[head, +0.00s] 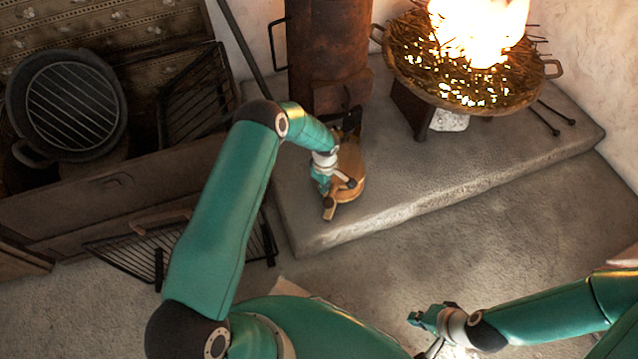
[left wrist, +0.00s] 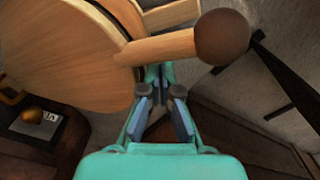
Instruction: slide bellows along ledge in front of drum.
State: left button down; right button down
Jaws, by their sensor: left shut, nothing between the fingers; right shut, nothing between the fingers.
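The wooden bellows (head: 350,172) lies on the grey stone ledge (head: 440,180) in front of the rusty upright drum (head: 328,45). In the left wrist view, its round wooden board (left wrist: 60,50) fills the upper left, and a handle with a dark round knob (left wrist: 222,38) reaches right. My left gripper (head: 328,183) is at the near left side of the bellows in the head view. Its fingers (left wrist: 153,75) are shut just below the handle; whether they touch it is unclear. My right gripper (head: 418,317) is shut and empty, low over the floor, away from the ledge.
A wide pan of burning twigs (head: 465,75) stands on the ledge at right, with dark tongs (head: 550,118) nearby. A grill pot (head: 70,100) and wire racks (head: 190,95) are at left. The ledge right of the bellows is clear.

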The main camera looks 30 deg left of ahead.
pick_arm(q)
jog(key=w+a+r+p, duration=0.1)
jog(key=a+r, duration=0.3)
jog(key=r, duration=0.6)
jog(key=s+d+m+h, duration=0.1)
jog(key=s+d+m, duration=0.4)
jog(key=s, duration=0.4)
jog(key=s+d+m+h, duration=0.2)
jog(key=s+d, duration=0.5)
jog(key=s, duration=0.2)
jog(key=s+d+m+h, duration=0.1)
jog(key=s+d+m, duration=0.4)
jog(key=s, duration=0.5)
notch_tip(320, 180, up, 30)
jog(key=w+m+p, duration=0.2)
jog(key=p, duration=2.9)
jog(key=shift+w+d+r+t, duration=0.15)
jog(key=shift+d+t, duration=0.15)
jog(key=shift+d, duration=0.1)
